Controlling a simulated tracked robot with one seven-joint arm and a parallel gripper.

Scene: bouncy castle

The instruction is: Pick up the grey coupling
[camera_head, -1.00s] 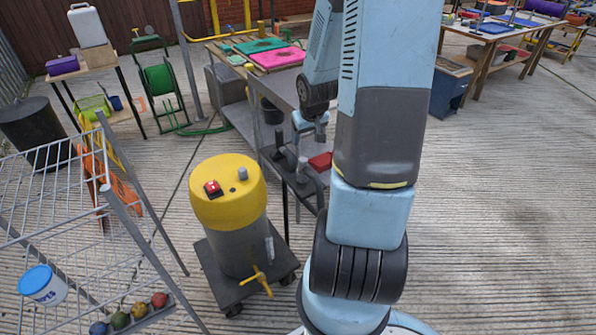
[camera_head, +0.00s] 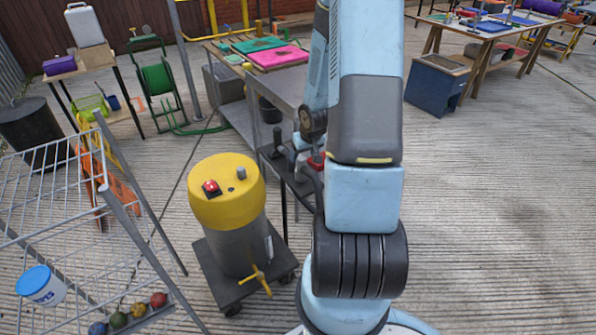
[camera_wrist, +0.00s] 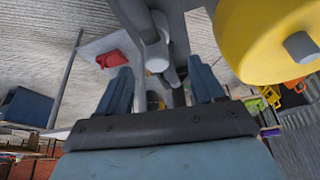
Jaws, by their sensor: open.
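The grey piece that looks like the coupling stands among the items on a small dark shelf (camera_head: 298,184). In the wrist view this grey cylinder (camera_wrist: 157,60), with a pale round end, lies just beyond and between my fingertips; no contact shows. My gripper (camera_wrist: 160,76) is open, its two blue fingers apart with nothing clearly held. In the head view my gripper is low over the shelf, largely hidden by my arm, and the grey piece is hard to make out. A red item (camera_wrist: 112,60) lies beside the grey cylinder.
A yellow-topped drum (camera_head: 227,195) with a small grey cap stands left of the shelf on a dark wheeled base. A wire rack (camera_head: 65,220) is at the left. A grey bench (camera_head: 285,88) lies behind.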

